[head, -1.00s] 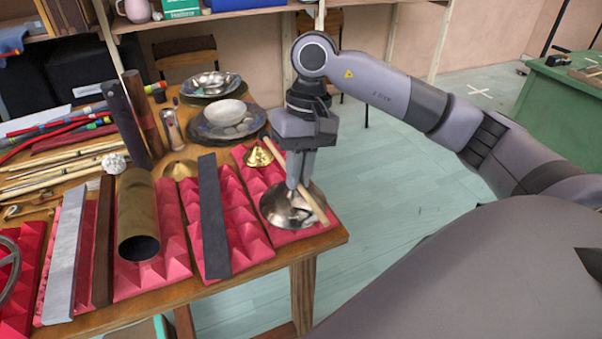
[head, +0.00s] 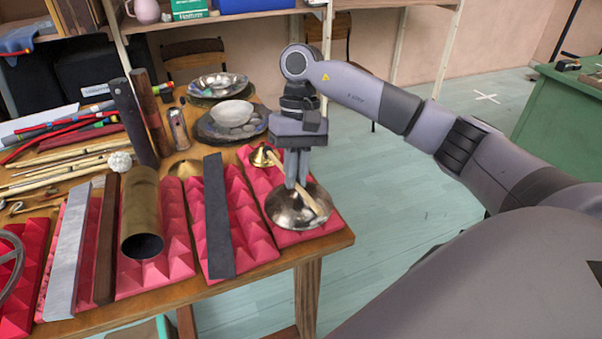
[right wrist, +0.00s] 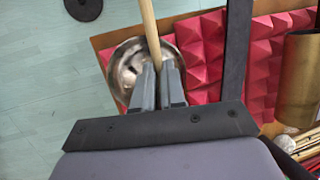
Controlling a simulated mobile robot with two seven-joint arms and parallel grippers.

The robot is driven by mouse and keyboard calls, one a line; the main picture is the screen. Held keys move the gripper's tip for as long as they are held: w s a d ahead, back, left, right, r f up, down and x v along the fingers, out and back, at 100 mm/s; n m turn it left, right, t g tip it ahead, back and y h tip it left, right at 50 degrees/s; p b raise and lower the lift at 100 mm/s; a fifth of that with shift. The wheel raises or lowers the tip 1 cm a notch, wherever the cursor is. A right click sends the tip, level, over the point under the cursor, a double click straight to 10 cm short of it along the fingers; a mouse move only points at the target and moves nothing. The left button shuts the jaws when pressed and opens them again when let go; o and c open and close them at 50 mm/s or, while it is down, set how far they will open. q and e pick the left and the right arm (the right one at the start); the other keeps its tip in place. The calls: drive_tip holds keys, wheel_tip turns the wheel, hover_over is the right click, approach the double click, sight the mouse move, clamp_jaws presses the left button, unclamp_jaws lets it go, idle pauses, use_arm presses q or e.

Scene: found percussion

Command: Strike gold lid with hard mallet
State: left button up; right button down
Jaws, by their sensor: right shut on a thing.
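My right gripper (head: 297,186) is shut on a light wooden stick, the mallet (head: 312,202). It holds the mallet over a wide shiny lid (head: 282,212) at the table's right corner. The mallet slants across this lid; I cannot tell whether they touch. A small gold lid (head: 262,157) with a knob sits on red foam just behind and left of the gripper. In the right wrist view the mallet (right wrist: 150,32) runs up from between the fingertips, over the wide lid (right wrist: 126,66). The mallet's head is not clearly visible. My left gripper is out of view.
Red pyramid foam (head: 262,250) carries a dark bar (head: 218,215), a brass tube (head: 140,215) and other bars. Stacked bowls and plates (head: 228,122) stand behind. Several sticks lie at the left. The floor right of the table (head: 400,230) is clear.

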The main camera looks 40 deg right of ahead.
drive_tip(key=shift+w+d+f, duration=0.1)
drive_tip(key=shift+w+f, duration=0.35)
drive_tip(key=shift+w, duration=0.1)
drive_tip(key=s+r+p, duration=0.1)
drive_tip(key=r, duration=0.1)
drive_tip(key=s+r+p, duration=0.1)
drive_tip(key=r+p, duration=0.1)
drive_tip(key=r, duration=0.1)
drive_tip(key=shift+s+a+r, duration=0.3)
drive_tip(key=shift+s, duration=0.1)
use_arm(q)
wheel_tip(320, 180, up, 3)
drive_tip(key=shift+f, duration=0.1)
use_arm(e)
drive_tip(key=shift+f, duration=0.1)
drive_tip(key=shift+a, duration=0.1)
